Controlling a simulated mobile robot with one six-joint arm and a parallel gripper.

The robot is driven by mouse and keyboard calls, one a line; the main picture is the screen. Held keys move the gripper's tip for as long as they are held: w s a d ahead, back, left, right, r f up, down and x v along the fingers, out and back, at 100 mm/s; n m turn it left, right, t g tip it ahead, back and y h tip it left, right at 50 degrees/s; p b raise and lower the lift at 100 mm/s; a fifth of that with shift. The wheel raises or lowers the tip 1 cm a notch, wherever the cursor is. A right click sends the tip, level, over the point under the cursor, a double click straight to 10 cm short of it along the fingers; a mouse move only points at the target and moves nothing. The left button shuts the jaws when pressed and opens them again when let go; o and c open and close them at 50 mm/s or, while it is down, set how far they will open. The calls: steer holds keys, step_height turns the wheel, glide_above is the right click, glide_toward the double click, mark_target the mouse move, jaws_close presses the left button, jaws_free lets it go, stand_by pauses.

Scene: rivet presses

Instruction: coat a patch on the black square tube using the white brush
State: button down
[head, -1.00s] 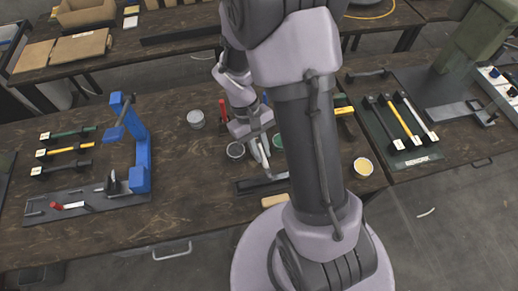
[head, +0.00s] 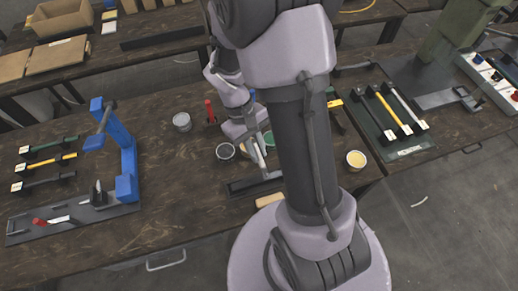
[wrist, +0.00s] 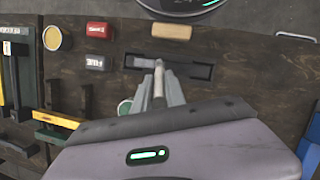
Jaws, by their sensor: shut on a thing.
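My gripper (wrist: 159,90) is shut on a slim pale handle (wrist: 159,80), which I take to be the white brush. Its tip points over a dark shallow tray (wrist: 204,73) with a grey-white strip in its left part in the wrist view. I cannot tell whether the tip touches anything. In the head view the gripper (head: 256,154) is beside that tray (head: 240,187), partly behind my arm. Black bars show on the left stand (head: 40,181) and on the right rack (head: 380,119); I cannot tell which is the black square tube.
Red (wrist: 97,29) and black (wrist: 95,62) blocks lie beside the tray. A blue press (head: 126,165) stands left.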

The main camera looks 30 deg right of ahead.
step_height(320, 180, up, 6)
steer(key=a+p, duration=0.1)
steer(key=p, duration=0.6)
steer(key=shift+w+a+r, duration=0.2)
steer(key=shift+w+r, duration=0.05)
steer(key=shift+f, duration=0.1)
stand_by(0.5)
